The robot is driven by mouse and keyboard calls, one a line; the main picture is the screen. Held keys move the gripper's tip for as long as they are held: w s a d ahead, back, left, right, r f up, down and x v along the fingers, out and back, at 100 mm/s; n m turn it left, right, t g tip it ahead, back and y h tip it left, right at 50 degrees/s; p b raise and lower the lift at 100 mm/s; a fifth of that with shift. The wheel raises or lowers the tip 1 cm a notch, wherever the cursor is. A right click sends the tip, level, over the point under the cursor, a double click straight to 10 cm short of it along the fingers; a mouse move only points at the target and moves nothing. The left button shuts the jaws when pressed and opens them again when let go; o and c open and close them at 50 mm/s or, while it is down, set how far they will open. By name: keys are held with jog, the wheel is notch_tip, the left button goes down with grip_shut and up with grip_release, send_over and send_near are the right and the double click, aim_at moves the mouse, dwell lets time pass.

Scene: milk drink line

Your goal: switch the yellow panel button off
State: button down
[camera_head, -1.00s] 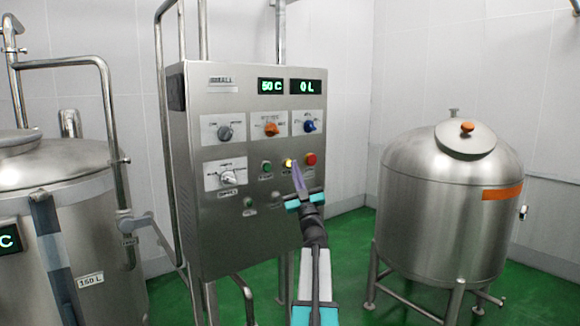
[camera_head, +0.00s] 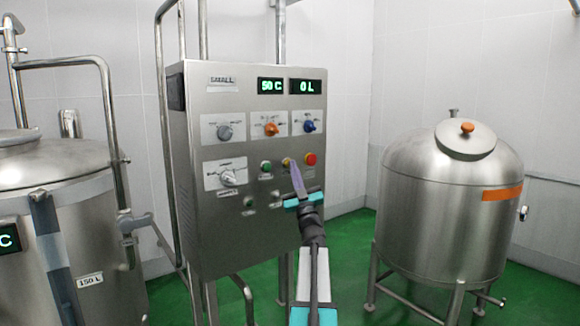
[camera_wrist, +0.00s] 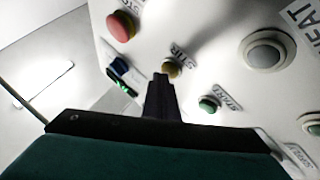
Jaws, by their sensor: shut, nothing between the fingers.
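The yellow button (camera_head: 286,161) is on the front of the steel control panel (camera_head: 225,235), between a green and a red button. It looks dull and unlit. In the wrist view the yellow button (camera_wrist: 171,69) is beside a label that reads STIR. My gripper (camera_head: 295,168) is shut and empty, with its tip just below and to the right of the button in the head view. In the wrist view the tip of my gripper (camera_wrist: 162,77) overlaps the button's lower edge. I cannot tell whether it touches.
A red button (camera_head: 310,159) is close on the right and a green button (camera_head: 265,167) on the left. Several knobs and two lit displays are above. A steel tank (camera_head: 440,230) stands at the right, and another tank (camera_head: 80,220) at the left.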

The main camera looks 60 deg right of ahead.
jog(key=shift+s, duration=0.1)
jog(key=shift+s+a, duration=0.3)
jog(key=shift+s, duration=0.45)
jog(key=shift+s, duration=0.15)
jog(key=s, duration=0.1)
jog(key=s+a, duration=0.1)
jog(key=s, duration=0.1)
jog(key=s+a+b, duration=0.1)
jog(key=s, duration=0.1)
jog(key=shift+s, duration=0.2)
dwell(0.5)
jog(key=shift+d, duration=0.1)
dwell(0.5)
